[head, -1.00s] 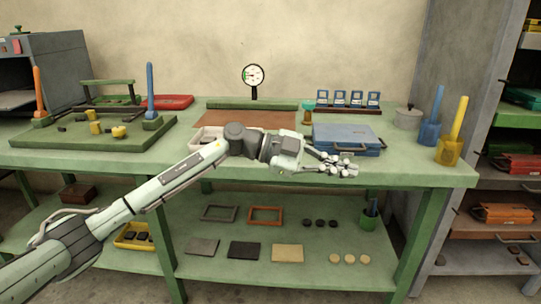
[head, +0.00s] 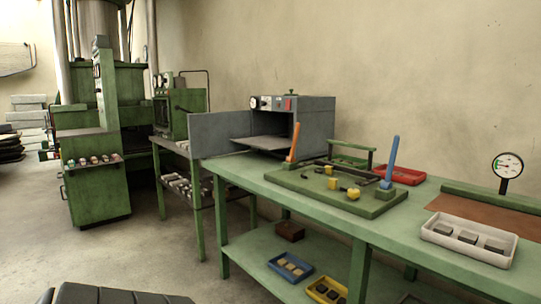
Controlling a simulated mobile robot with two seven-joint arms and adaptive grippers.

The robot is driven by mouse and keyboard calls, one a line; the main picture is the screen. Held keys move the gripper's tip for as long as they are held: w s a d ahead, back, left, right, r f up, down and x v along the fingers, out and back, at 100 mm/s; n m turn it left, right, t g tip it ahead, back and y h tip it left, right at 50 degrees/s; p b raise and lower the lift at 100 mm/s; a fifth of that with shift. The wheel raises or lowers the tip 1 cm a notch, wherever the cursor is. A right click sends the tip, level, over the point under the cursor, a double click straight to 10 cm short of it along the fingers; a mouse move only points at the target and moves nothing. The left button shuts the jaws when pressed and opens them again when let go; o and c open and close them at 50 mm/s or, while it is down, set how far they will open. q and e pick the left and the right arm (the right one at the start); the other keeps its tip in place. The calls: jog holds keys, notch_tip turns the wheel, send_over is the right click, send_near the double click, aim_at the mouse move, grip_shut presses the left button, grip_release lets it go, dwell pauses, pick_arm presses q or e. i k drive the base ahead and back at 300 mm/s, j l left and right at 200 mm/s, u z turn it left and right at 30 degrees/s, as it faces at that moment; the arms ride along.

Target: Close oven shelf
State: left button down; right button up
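The grey oven (head: 312,124) stands on the far left end of the green workbench. It has a dial and a red patch on its top front strip. Its grey door (head: 222,134) is swung wide open to the left. A flat grey shelf (head: 264,143) lies low at the oven's opening and appears to stick out past the front edge. Nothing is visible on it. Neither of my grippers is in view. Only a dark part of my arm shows at the bottom left edge.
The green workbench (head: 262,178) holds a green board (head: 310,183) with orange and blue handles, a red tray (head: 400,174) and a white tray (head: 440,238) at the right. A green machine (head: 180,112) on a stand is left of the door. Open floor (head: 110,255) lies at left front.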

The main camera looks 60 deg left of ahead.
aim_at(269, 143)
jog(key=k+j, duration=0.15)
jog(key=j, duration=0.25)
jog(key=k+j+u, duration=0.15)
jog(key=j, duration=0.3)
jog(key=k+j, duration=0.1)
jog(key=j, duration=0.3)
jog(key=k+j+u, duration=0.15)
jog(key=j, duration=0.75)
jog(key=k+u, duration=0.05)
